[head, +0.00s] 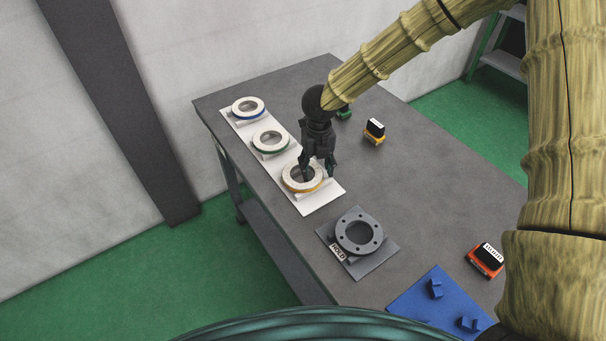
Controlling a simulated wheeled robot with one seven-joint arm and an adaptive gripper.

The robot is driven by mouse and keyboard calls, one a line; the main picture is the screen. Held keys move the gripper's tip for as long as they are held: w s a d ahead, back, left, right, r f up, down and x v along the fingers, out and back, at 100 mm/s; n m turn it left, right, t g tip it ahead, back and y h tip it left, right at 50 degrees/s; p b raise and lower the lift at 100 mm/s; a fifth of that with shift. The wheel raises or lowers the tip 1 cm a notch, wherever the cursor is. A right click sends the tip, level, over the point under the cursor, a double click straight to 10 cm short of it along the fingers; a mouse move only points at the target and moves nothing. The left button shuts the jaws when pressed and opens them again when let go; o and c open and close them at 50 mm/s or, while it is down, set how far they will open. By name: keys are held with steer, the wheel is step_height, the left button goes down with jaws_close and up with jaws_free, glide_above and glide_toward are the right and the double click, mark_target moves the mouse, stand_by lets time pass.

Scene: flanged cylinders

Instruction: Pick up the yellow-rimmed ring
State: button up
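The yellow-rimmed ring (289,182) is a pale flanged ring with a yellow-orange edge. It sits at the near end of a white board on the table. My gripper (319,171) points down over the right part of this ring, with its dark fingers at the ring's opening and right side. The fingers look spread apart, but whether they touch the ring is too small to tell. Part of the ring is hidden behind the fingers.
A green-rimmed ring (271,141) and a blue-rimmed ring (248,107) sit farther along the white board (322,203). A grey flanged fixture (358,233) stands nearer.

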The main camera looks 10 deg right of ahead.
jaws_close()
steer(key=shift+w, duration=0.1)
steer(key=shift+r+b, duration=0.4)
steer(key=shift+r, duration=0.3)
steer(key=shift+s+d+r+b, duration=0.1)
steer(key=shift+r+b, duration=0.2)
steer(key=shift+r, duration=0.25)
steer(key=shift+s+d+r+b, duration=0.1)
steer(key=shift+r+b, duration=0.15)
steer(key=shift+r, duration=0.25)
steer(key=s+d+r+b, duration=0.1)
steer(key=s+d+b, duration=0.2)
steer(key=s+d, duration=0.8)
steer(key=shift+r, duration=0.25)
